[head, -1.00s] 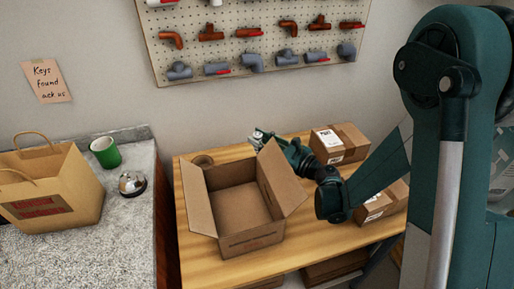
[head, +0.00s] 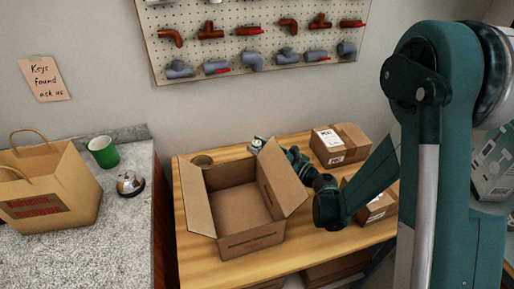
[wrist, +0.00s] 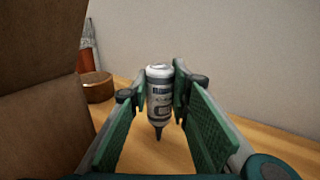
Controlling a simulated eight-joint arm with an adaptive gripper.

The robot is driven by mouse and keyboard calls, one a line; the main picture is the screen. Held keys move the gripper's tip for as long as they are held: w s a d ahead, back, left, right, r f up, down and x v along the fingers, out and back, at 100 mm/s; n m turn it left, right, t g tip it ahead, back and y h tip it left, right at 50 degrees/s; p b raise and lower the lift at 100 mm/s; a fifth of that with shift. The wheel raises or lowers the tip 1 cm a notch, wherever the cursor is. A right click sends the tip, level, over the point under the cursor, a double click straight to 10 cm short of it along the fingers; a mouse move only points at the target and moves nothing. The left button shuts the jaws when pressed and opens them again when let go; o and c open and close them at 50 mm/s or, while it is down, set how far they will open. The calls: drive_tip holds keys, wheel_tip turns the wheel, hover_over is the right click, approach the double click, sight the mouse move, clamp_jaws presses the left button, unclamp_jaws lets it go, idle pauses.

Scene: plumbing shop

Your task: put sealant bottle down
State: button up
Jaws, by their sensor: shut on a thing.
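The sealant bottle (wrist: 159,92) is white with a dark label and a dark pointed nozzle. In the wrist view it sits between the two green fingers of my gripper (wrist: 160,90), nozzle pointing down in the picture. My gripper (head: 268,148) is shut on it. In the head view the bottle (head: 257,144) shows as a small pale shape just behind the open box's right flap, over the back of the wooden table (head: 330,253). The flap hides part of the gripper. I cannot tell whether the nozzle touches the table.
An open, empty cardboard box (head: 238,205) stands left of my gripper; its flap fills the left of the wrist view. A brown roll (head: 202,161) lies behind the box. Closed cartons (head: 340,146) stand on the right. The wall is close behind. Bare wood shows around the bottle.

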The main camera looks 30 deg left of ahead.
drive_tip(key=o, duration=1)
drive_tip(key=shift+r, duration=0.1)
drive_tip(key=shift+s+d+p, duration=0.15)
drive_tip(key=shift+s+d, duration=0.1)
drive_tip(key=shift+d, duration=1)
drive_tip(key=shift+s+d+p, duration=0.2)
drive_tip(key=shift+s+d, duration=0.05)
drive_tip(key=shift+d, duration=0.95)
drive_tip(key=shift+s+d+p, duration=0.15)
drive_tip(key=shift+s+d, duration=0.1)
drive_tip(key=shift+d, duration=1)
